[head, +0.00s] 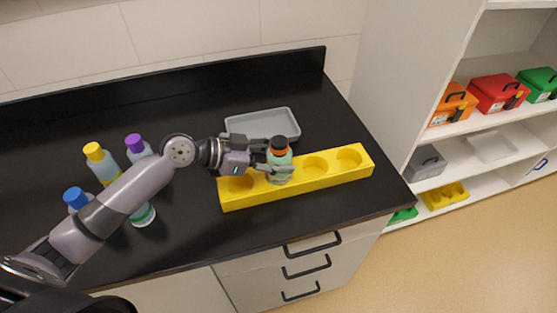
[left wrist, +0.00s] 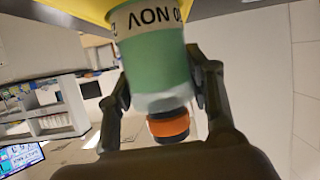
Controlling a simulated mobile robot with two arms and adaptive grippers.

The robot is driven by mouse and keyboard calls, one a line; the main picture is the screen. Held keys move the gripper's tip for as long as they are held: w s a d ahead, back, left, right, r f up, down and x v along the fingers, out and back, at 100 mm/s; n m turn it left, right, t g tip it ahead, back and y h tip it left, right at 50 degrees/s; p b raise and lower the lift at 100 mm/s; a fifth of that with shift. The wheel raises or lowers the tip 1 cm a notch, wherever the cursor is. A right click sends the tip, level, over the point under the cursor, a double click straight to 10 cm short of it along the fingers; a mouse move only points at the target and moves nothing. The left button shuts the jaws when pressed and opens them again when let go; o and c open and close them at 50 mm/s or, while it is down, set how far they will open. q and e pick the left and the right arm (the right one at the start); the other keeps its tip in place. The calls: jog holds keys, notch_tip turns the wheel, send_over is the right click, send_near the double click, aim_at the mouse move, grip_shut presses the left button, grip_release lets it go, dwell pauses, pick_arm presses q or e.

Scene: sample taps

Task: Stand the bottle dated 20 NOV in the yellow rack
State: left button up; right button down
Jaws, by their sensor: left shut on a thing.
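A bottle with an orange and black cap (head: 279,145) is between the fingers of my left gripper (head: 275,156), which is shut on it. In the left wrist view the same bottle (left wrist: 158,65) has a green body and a pale label reading "NOV", partly cut off, with a 0 at the edge; the full date is not readable. The yellow rack (head: 340,177) lies on the black counter with several round holes in a row. The bottle is upright at a hole left of the rack's middle; whether its base rests inside is hidden. My right gripper is not in view.
A grey tray (head: 288,121) lies behind the rack. Bottles with yellow (head: 93,151), purple (head: 134,141) and blue (head: 75,198) caps stand at the left, near my arm. Another bottle (head: 144,217) is partly hidden by it. The counter's front right is clear.

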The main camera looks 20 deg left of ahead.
pick_arm(q)
jog(key=shift+f, duration=1.1)
jog(key=o, duration=1.5)
jog(key=shift+r, duration=0.1)
jog(key=shift+c, duration=0.2)
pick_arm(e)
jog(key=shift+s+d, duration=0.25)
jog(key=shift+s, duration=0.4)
